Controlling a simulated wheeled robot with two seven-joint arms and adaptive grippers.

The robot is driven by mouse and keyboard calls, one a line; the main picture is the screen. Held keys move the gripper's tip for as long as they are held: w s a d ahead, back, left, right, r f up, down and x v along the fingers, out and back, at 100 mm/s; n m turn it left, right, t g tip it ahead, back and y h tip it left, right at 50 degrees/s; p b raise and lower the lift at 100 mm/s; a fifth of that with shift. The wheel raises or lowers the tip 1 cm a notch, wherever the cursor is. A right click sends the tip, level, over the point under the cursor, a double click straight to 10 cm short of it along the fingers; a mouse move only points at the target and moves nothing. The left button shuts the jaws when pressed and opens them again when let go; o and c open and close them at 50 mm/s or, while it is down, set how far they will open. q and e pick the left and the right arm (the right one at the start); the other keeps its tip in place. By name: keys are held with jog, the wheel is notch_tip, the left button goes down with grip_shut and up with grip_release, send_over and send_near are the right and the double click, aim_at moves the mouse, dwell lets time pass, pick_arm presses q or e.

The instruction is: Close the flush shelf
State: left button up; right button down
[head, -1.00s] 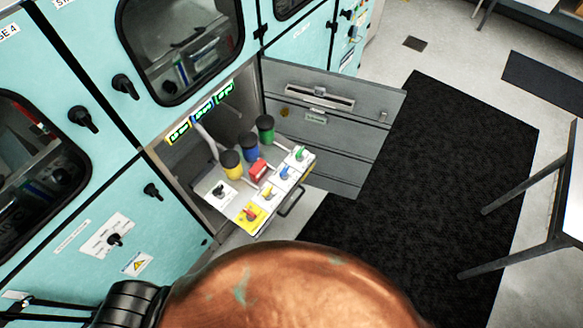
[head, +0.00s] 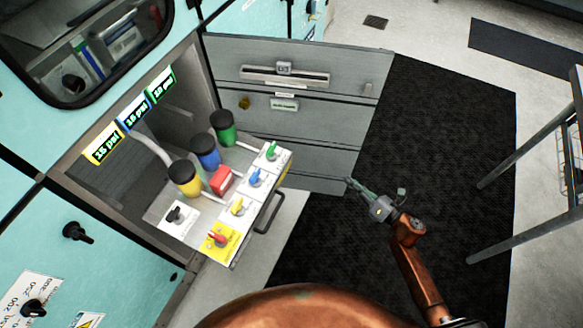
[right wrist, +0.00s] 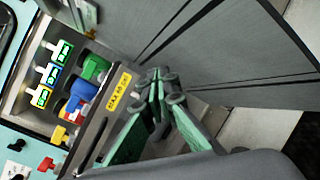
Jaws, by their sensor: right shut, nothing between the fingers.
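The flush shelf (head: 187,218) is pulled out of its cabinet bay. It carries yellow, blue and green capped cylinders, a red block and several coloured valve knobs, with a dark handle (head: 268,214) on its front edge. My right gripper (head: 350,182) is to the right of the shelf, beyond its front edge, apart from the handle. In the right wrist view its green fingers (right wrist: 157,85) are shut and empty, pointing along the gap between the shelf front and the grey door. The shelf (right wrist: 93,135) shows at the left there. My left gripper is not in view.
The grey cabinet door (head: 320,119) stands open behind the shelf and close to my right gripper. Three lit pressure displays (head: 134,113) hang over the bay. A black mat (head: 440,130) covers the floor at right, and a table frame (head: 530,212) stands beyond it.

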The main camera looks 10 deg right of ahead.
jog(key=s+a+r+n+g+y+b, duration=0.2)
jog(key=a+r+n+g+y+b, duration=0.3)
jog(key=a+n, duration=0.5)
jog(key=n+t+b, duration=0.1)
jog(key=n, duration=0.2)
send_near(286, 165)
jog(key=x, duration=0.6)
jog(key=shift+s+a+r, duration=0.1)
jog(key=shift+s+r, duration=0.05)
jog(key=shift+r, duration=0.05)
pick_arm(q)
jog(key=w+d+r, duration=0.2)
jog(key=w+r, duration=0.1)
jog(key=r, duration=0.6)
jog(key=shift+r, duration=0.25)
pick_arm(e)
jog(key=shift+w+a+r, duration=0.1)
jog(key=shift+w+a, duration=0.15)
jog(key=shift+a, duration=0.1)
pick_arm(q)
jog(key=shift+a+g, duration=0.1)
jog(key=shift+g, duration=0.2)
